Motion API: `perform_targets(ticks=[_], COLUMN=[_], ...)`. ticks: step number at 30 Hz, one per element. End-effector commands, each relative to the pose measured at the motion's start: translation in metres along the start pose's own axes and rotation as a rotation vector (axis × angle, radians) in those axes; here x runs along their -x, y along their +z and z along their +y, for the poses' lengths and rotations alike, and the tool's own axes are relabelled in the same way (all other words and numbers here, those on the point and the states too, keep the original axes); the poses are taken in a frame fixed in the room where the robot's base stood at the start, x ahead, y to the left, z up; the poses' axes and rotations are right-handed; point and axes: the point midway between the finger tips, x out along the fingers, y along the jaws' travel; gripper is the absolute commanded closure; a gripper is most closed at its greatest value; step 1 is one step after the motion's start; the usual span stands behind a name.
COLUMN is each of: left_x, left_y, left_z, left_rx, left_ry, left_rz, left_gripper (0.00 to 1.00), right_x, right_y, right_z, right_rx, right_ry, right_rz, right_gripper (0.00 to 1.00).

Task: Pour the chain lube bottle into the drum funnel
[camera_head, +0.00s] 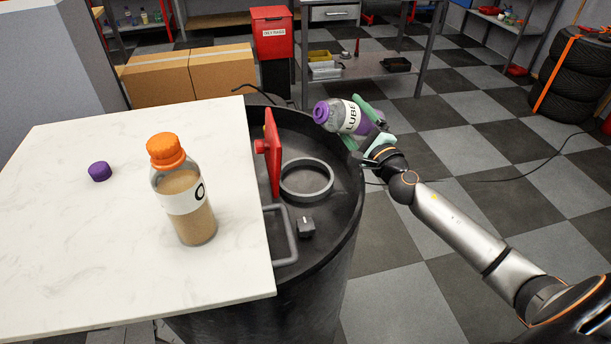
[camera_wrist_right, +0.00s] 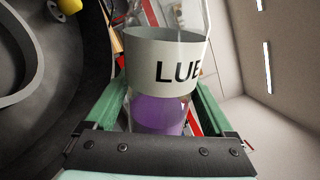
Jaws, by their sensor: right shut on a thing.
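The chain lube bottle (camera_head: 347,116) is clear, with a white label, purple contents and a purple neck end. My right gripper (camera_head: 362,122) is shut around its lower part and holds it tilted far over, nearly level, with the neck end to the left. It is above the drum's right rim. The right wrist view shows the label (camera_wrist_right: 165,62) and purple contents (camera_wrist_right: 160,114) between the green fingers (camera_wrist_right: 158,95). The drum funnel (camera_head: 306,196) is a dark round ring on the black drum (camera_head: 345,190), left of and below the bottle. My left gripper is out of view.
A white table (camera_head: 90,250) stands left of the drum, carrying an orange-capped bottle (camera_head: 183,195) and a loose purple cap (camera_head: 100,171). A red upright flap (camera_head: 272,155) stands left of the funnel ring. A bar handle (camera_head: 290,240) is in front.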

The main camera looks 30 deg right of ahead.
Motion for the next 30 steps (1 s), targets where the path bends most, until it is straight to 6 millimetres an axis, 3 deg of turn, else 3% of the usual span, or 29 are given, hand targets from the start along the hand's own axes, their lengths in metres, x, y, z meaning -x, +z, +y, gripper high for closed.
perform_targets(ticks=[30], left_x=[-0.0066], left_y=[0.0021], left_z=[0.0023], left_rx=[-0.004], left_ry=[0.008], left_rz=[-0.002], left_gripper=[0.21], right_x=[-0.0005], right_y=[-0.0031], right_z=[-0.0026], right_rx=[0.136], right_ry=[-0.003], right_rz=[-0.021], right_gripper=[0.93])
